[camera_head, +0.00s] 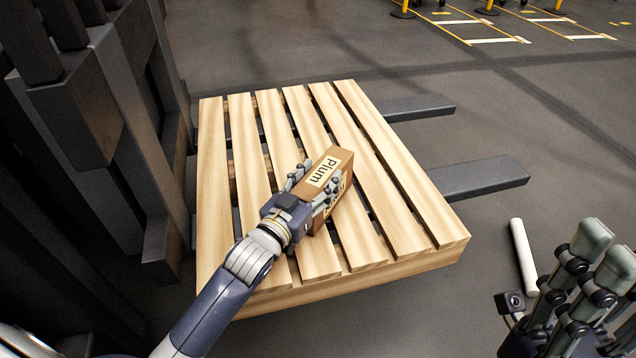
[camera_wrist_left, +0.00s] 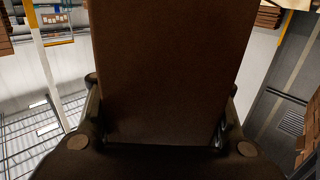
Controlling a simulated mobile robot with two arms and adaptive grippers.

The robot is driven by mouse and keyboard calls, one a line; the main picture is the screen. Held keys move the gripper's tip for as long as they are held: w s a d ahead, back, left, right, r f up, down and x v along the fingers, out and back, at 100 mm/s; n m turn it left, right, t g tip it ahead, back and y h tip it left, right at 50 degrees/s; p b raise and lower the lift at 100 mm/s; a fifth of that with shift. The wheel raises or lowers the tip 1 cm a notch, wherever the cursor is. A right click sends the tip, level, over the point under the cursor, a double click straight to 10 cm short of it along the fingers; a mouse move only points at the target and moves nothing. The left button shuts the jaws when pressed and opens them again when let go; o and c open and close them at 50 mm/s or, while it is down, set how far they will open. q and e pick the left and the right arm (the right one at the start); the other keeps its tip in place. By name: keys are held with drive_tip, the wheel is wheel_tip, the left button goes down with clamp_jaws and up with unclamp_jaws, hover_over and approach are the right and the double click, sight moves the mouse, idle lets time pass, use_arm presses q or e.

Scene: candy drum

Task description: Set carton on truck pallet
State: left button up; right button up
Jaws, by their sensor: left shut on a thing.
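I cannot tell whether the carton's base touches the slats. In the left wrist view the carton (camera_wrist_left: 160,70) fills the middle between the fingers. My right gripper (camera_head: 590,275) is at the lower right of the head view, away from the pallet, with its fingers spread and nothing between them.
The pallet rests on dark forks (camera_head: 480,178) that stick out to its right. A dark truck mast (camera_head: 90,120) stands at the left. A white cylinder (camera_head: 523,255) is at the right. Yellow floor markings (camera_head: 480,30) lie at the back; the other slats are bare.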

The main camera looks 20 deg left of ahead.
idle(0.3)
use_arm(q)
drive_tip(key=o, duration=1.4)
drive_tip(key=shift+f, duration=0.1)
